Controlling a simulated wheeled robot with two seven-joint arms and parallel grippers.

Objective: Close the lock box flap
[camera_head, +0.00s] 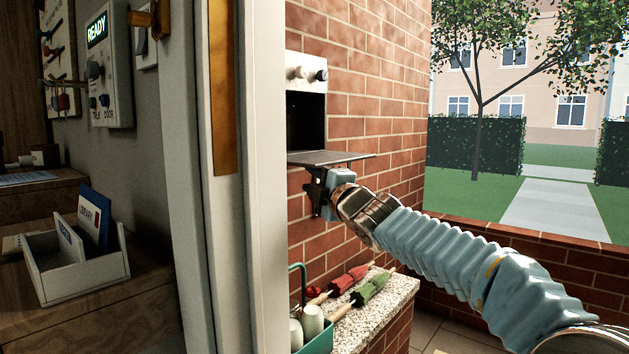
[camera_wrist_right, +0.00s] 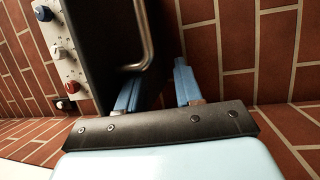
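The lock box (camera_head: 306,120) is set in the brick wall, with a dark opening. Its flap (camera_head: 335,158) hangs open, sticking out about level below the opening. In the right wrist view the flap shows as a dark panel (camera_wrist_right: 103,35) with a bent metal bar handle (camera_wrist_right: 148,42). My right gripper (camera_head: 318,184) is just under the flap, close to the wall. In the wrist view its two blue fingers (camera_wrist_right: 158,90) stand apart with nothing seen between them, near the handle's lower end. I cannot tell whether a finger touches the flap. My left gripper is not in view.
A white door frame (camera_head: 255,180) stands left of the box. Below is a stone ledge (camera_head: 372,318) with red and green umbrellas (camera_head: 372,286) and a green caddy (camera_head: 318,340). A letter tray (camera_head: 80,278) sits indoors at left. The air right of the flap is clear.

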